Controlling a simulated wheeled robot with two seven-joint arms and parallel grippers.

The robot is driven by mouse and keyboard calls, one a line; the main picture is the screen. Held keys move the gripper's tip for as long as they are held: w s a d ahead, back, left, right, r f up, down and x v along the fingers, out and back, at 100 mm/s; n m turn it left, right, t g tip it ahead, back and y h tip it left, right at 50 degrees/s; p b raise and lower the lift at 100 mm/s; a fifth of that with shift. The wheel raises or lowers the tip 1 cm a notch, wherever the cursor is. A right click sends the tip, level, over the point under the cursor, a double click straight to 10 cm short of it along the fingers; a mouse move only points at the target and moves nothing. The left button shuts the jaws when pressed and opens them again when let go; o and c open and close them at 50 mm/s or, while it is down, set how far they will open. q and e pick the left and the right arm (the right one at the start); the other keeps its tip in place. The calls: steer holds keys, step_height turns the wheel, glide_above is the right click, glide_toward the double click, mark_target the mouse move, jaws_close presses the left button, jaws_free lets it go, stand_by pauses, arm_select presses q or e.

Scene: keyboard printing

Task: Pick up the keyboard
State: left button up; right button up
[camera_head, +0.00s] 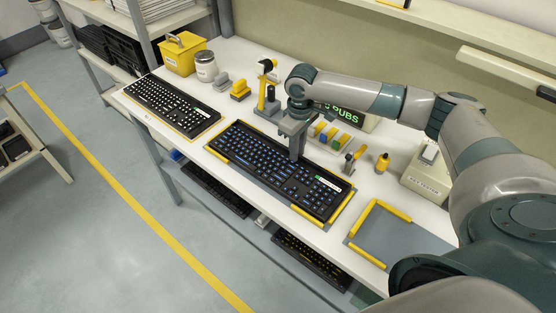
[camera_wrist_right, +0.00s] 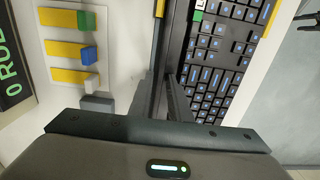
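A black keyboard with blue-lit legends (camera_head: 275,165) lies in a grey, yellow-edged tray on the white bench. It also shows at the upper right in the right wrist view (camera_wrist_right: 222,60). My right gripper (camera_head: 296,155) points down at the keyboard's far long edge, around its middle. In the wrist view its dark fingers (camera_wrist_right: 163,85) are close together beside that edge. I cannot tell whether they grip it or only stand by it. The keyboard appears to lie flat. My left gripper is not in view.
Another black keyboard (camera_head: 172,105) lies in a tray at the left. An empty yellow-edged tray (camera_head: 385,236) is at the right. A yellow box (camera_head: 182,55) stands far left.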

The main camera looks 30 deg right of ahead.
steer(key=shift+c, duration=0.3)
jaws_close()
stand_by(1.4)
